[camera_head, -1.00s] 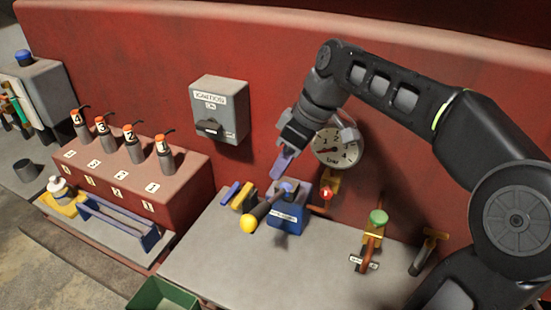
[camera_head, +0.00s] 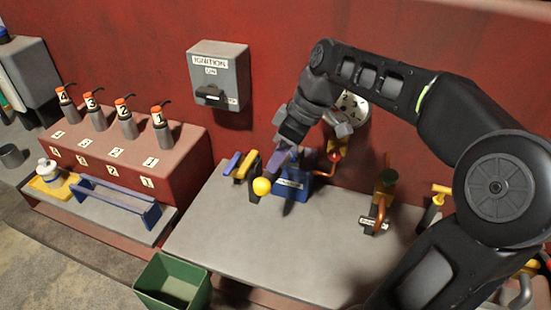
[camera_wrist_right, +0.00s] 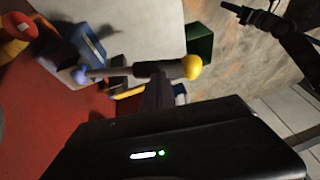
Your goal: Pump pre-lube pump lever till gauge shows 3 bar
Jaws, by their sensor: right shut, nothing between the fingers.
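The pump is a blue box (camera_head: 293,184) on the bench, with a lever ending in a yellow ball knob (camera_head: 261,186). In the right wrist view the lever's black grip (camera_wrist_right: 160,69) and yellow knob (camera_wrist_right: 193,67) lie across the picture. My right gripper (camera_head: 279,160) is shut and empty at the lever. Its purple-grey fingers (camera_wrist_right: 157,92) reach the black grip; I cannot tell whether they touch it. The round white gauge (camera_head: 352,107) is partly hidden behind my right wrist, and its needle cannot be read. My left gripper cannot be clearly made out.
A grey ignition box (camera_head: 218,75) hangs on the red wall. Orange-topped injectors (camera_head: 124,118) stand on a block at left. A green bin (camera_head: 172,282) is at the bench front. Valves with orange handles (camera_head: 379,214) stand at right. The middle bench top is clear.

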